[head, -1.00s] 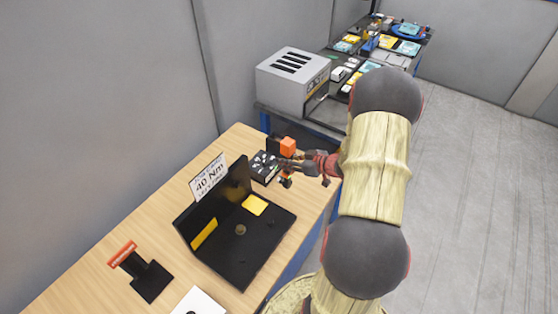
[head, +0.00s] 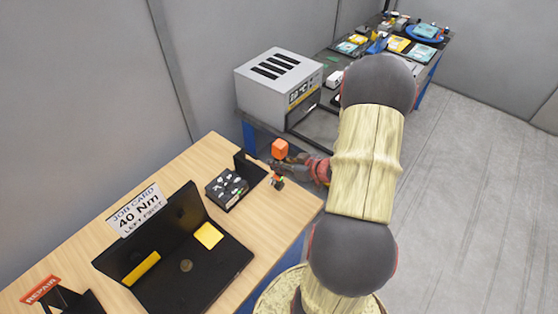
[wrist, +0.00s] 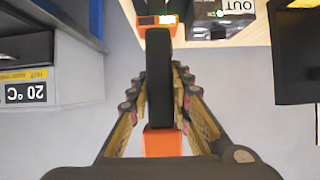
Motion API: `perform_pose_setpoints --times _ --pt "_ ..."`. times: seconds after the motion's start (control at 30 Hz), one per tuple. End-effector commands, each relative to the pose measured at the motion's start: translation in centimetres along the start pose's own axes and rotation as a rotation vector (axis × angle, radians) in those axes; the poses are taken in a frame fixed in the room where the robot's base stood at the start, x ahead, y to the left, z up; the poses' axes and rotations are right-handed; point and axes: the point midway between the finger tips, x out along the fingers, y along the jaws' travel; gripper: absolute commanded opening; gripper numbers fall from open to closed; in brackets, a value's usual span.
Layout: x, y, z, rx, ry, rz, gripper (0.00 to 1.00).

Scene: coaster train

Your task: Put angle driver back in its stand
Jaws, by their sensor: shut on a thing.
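The angle driver has a black handle (wrist: 159,85), an orange block (head: 280,149) at one end and an orange head with a green light (wrist: 155,22) at the other. My gripper (head: 283,170) is shut on its handle, which runs between the fingers in the wrist view. The driver is held in the air by the far right edge of the wooden bench, with floor under much of it in the wrist view. A black upright piece (head: 250,166), apparently the stand, is on the bench end just left of my gripper. Its inside is hidden.
A black box of small parts (head: 228,190) is beside the upright piece. A black tray with a 40 Nm card (head: 137,208) and a red REPAIR sign (head: 40,289) are nearer. A grey oven (head: 275,90) stands beyond the bench, close to my arm.

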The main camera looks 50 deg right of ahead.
Motion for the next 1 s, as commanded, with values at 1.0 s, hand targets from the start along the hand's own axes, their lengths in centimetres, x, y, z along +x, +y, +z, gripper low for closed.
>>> perform_pose_setpoints --times 1.0 --pt "5.0 0.1 -3.2 -0.015 0.008 0.002 0.00"
